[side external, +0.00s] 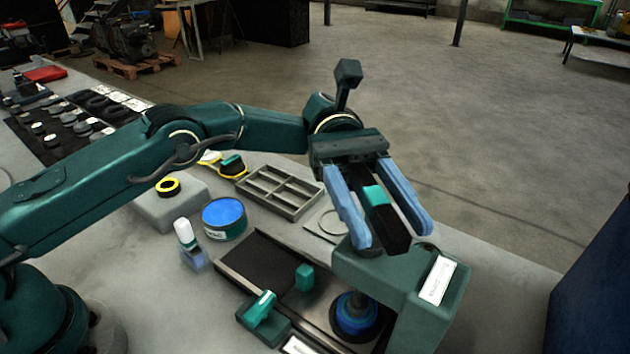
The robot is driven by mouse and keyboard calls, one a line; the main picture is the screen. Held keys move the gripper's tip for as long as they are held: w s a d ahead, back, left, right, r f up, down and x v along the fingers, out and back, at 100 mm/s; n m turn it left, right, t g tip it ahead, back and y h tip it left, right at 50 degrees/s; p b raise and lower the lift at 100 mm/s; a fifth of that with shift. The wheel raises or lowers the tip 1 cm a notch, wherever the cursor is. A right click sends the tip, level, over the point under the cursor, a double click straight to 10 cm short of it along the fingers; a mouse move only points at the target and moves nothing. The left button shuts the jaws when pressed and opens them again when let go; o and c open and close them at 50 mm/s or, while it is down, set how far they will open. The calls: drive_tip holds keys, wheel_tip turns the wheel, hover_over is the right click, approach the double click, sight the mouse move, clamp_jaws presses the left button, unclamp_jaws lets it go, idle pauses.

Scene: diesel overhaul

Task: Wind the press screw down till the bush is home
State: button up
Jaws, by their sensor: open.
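The press (402,268) is a green frame with a white label, standing at the front right of the bench. Under its arm, a dark shaft comes down to a blue round part (355,316), which seems to be the bush or its holder; how deep it sits cannot be told. A black bar with a teal block (376,195) on it, seemingly the press screw's handle, is above the press. My gripper (393,236) is open, with its two blue fingers on either side of this black bar. I see gaps between bar and fingers, but cannot tell whether they touch.
A dark tray (252,262) and a teal-topped clamp-like block (262,312) lie left of the press. Behind them are a blue-lidded tin (224,217), a white-capped bottle (186,234) and a grey divided tray (280,190). The bench edge runs close behind the press.

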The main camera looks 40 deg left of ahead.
sight(352, 179)
drive_tip(key=shift+w+r+n+t+h, duration=0.1)
drive_tip(key=shift+w+n+t+h, duration=0.05)
drive_tip(key=shift+n+t+h, duration=0.3)
drive_tip(key=shift+d+n+t+h, duration=0.1)
drive_tip(key=shift+n+t+h, duration=0.65)
drive_tip(key=shift+n+t, duration=0.45)
drive_tip(key=shift+w+a+t, duration=0.2)
drive_tip(key=shift+a+t, duration=0.05)
drive_tip(key=shift+t, duration=0.2)
drive_tip(key=v, duration=0.4)
drive_tip(key=r+y, duration=0.1)
drive_tip(key=y, duration=0.1)
drive_tip(key=r+t+y, duration=0.1)
drive_tip(key=y, duration=0.1)
drive_tip(key=r+t+y, duration=0.1)
drive_tip(key=shift+s+d+r+n+y, duration=0.25)
drive_tip(key=shift+s+d+r+y, duration=0.1)
drive_tip(key=shift+s+r+y, duration=0.05)
drive_tip(key=shift+d+f+m+t+y, duration=0.2)
drive_tip(key=shift+d+f+t+y, duration=0.05)
drive_tip(key=shift+f+t+y, duration=0.25)
drive_tip(key=shift+d+f+m+t+y, duration=0.2)
drive_tip(key=shift+f+t+y, duration=0.25)
drive_tip(key=shift+y, duration=0.15)
drive_tip(key=shift+r+n, duration=0.1)
drive_tip(key=shift+n, duration=0.3)
